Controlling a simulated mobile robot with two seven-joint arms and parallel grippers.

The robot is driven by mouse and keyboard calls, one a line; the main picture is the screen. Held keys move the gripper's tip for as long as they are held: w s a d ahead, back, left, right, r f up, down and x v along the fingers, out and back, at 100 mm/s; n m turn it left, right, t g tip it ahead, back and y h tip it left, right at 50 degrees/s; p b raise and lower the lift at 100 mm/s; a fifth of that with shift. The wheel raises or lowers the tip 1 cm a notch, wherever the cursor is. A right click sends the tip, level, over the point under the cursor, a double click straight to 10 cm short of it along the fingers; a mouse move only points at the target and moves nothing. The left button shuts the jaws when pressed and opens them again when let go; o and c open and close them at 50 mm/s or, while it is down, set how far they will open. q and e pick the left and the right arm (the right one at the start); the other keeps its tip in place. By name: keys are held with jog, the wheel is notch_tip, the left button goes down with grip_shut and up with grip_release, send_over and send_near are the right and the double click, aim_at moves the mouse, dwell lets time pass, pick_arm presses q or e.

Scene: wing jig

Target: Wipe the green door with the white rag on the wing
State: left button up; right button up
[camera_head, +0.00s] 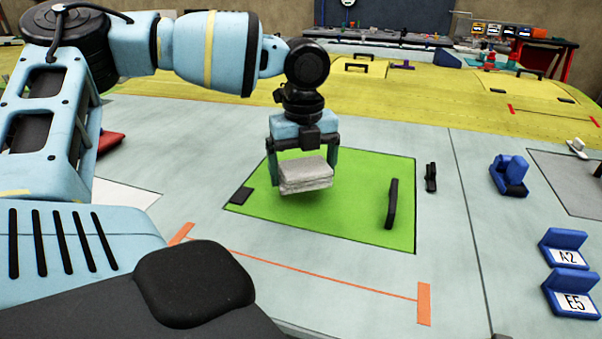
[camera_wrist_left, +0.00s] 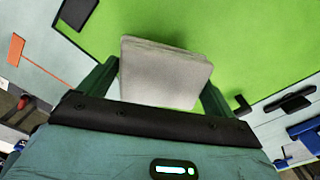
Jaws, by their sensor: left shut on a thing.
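The green door (camera_head: 350,215) is a flat panel set in the pale wing surface, with a black handle (camera_head: 392,204) on its right side and a black piece at its left edge. My left gripper (camera_head: 305,170) is over the door, pointing down, shut on the folded white rag (camera_head: 304,176). In the left wrist view the rag (camera_wrist_left: 163,75) sits between the two fingers, with the green door (camera_wrist_left: 240,40) behind it. I cannot tell whether the rag touches the door. My right gripper is in neither view.
Blue blocks labelled A2 (camera_head: 564,250) and E5 (camera_head: 571,293) stand at the right, with a blue clamp-like piece (camera_head: 509,176) farther back. A small black piece (camera_head: 431,178) stands just right of the door. Orange marks (camera_head: 424,304) lie in front. A cluttered bench (camera_head: 400,53) is at the back.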

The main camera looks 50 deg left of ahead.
pick_arm(q)
jog(key=shift+r, duration=1)
jog(key=shift+r+p, duration=0.4)
jog(key=shift+r, duration=1.1)
jog(key=shift+f, duration=0.1)
